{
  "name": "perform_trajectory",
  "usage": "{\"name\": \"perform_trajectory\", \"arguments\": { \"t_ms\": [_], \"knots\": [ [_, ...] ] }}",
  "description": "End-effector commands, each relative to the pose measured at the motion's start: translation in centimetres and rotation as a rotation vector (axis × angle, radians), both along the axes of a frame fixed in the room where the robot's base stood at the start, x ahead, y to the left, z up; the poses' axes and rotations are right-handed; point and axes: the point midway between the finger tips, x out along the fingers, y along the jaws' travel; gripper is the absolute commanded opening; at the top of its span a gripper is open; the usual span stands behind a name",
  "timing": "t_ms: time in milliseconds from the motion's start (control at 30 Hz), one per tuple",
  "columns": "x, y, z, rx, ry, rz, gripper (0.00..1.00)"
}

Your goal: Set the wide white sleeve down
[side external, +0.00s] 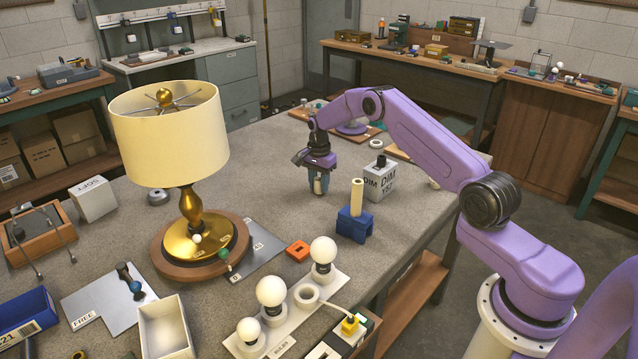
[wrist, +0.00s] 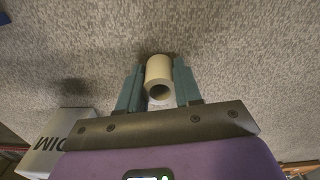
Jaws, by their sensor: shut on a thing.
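My gripper (side external: 319,186) points down low over the grey bench, left of the white DIM box. It is shut on the wide white sleeve (side external: 317,187), which is mostly hidden by the fingers in the side view. In the wrist view the sleeve (wrist: 158,70) is a short cream-white tube with an open end facing the camera, squeezed between the two grey-green fingertips (wrist: 159,88). I cannot tell whether its lower end touches the bench.
The DIM box (side external: 380,181) stands close on the right; it also shows in the wrist view (wrist: 50,145). A blue block (side external: 354,225) with a slim cream tube (side external: 357,195) stands in front. A brass lamp (side external: 188,200) is at left. Bare bench lies between lamp and gripper.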

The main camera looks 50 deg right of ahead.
Motion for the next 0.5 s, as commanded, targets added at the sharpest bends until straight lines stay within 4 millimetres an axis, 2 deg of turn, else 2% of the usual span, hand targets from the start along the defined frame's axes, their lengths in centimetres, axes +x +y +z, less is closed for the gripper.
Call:
{"name": "perform_trajectory", "arguments": {
  "t_ms": [267, 300, 333, 367, 500],
  "knots": [
    [0.01, 0.00, -0.25, 0.000, 0.000, 0.000, 0.05],
    [0.02, -0.01, -0.22, 0.000, -0.001, 0.000, 0.44],
    [0.02, -0.01, -0.21, 0.000, -0.001, 0.000, 0.53],
    [0.02, -0.01, -0.21, 0.000, -0.001, 0.000, 0.59],
    [0.01, -0.02, -0.20, 0.000, -0.001, 0.000, 0.59]
  ]
}}
